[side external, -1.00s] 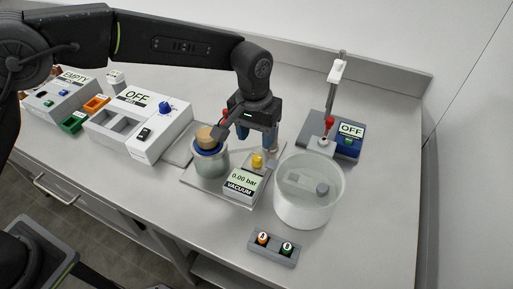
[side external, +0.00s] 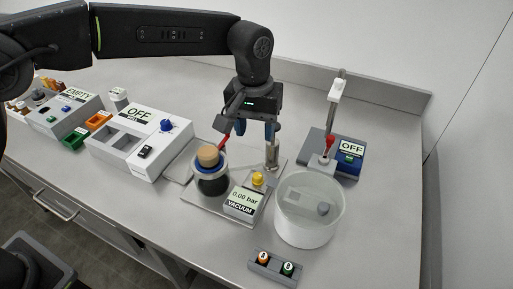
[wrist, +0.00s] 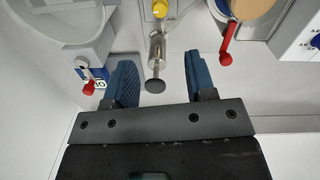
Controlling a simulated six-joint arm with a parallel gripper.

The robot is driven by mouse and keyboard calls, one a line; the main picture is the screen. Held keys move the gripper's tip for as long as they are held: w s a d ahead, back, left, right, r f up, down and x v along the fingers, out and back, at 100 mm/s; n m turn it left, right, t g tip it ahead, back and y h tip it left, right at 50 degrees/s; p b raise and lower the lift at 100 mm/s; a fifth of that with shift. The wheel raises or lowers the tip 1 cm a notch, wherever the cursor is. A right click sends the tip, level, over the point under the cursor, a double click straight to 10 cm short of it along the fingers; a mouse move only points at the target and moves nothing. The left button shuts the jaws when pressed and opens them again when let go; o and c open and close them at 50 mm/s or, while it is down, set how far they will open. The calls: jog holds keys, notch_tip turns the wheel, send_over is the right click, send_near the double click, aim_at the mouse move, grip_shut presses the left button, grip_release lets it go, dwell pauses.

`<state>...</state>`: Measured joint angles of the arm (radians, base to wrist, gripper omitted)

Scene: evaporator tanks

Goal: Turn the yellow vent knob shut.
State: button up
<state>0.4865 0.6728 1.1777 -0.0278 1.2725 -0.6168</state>
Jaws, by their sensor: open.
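The yellow vent knob (side external: 257,179) sits on top of the vacuum gauge box (side external: 240,201), which reads 0.00 bar. The knob also shows at the top edge of the wrist view (wrist: 160,9). My gripper (side external: 255,130) is open and empty, above and behind the knob, and apart from it. In the wrist view its two blue fingers (wrist: 157,65) point up the picture, with a metal cylinder (wrist: 156,55) seen between them. The knob lies beyond the fingertips there. The knob's pointer direction is too small to tell.
A jar (side external: 212,181) with a wooden disc on top and a red lever (side external: 224,142) stands left of the gauge box. A clear tub (side external: 310,222) stands close on the right.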

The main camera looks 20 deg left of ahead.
aim_at(257, 174)
jog(key=shift+n, duration=0.8)
jog(key=f, duration=1.4)
jog(key=shift+d, duration=0.25)
jog(key=shift+r, duration=0.1)
jog(key=shift+c, duration=0.4)
jog(key=c, duration=0.8)
jog(key=shift+m, duration=0.8)
jog(key=shift+c, duration=0.2)
jog(key=o, duration=0.9)
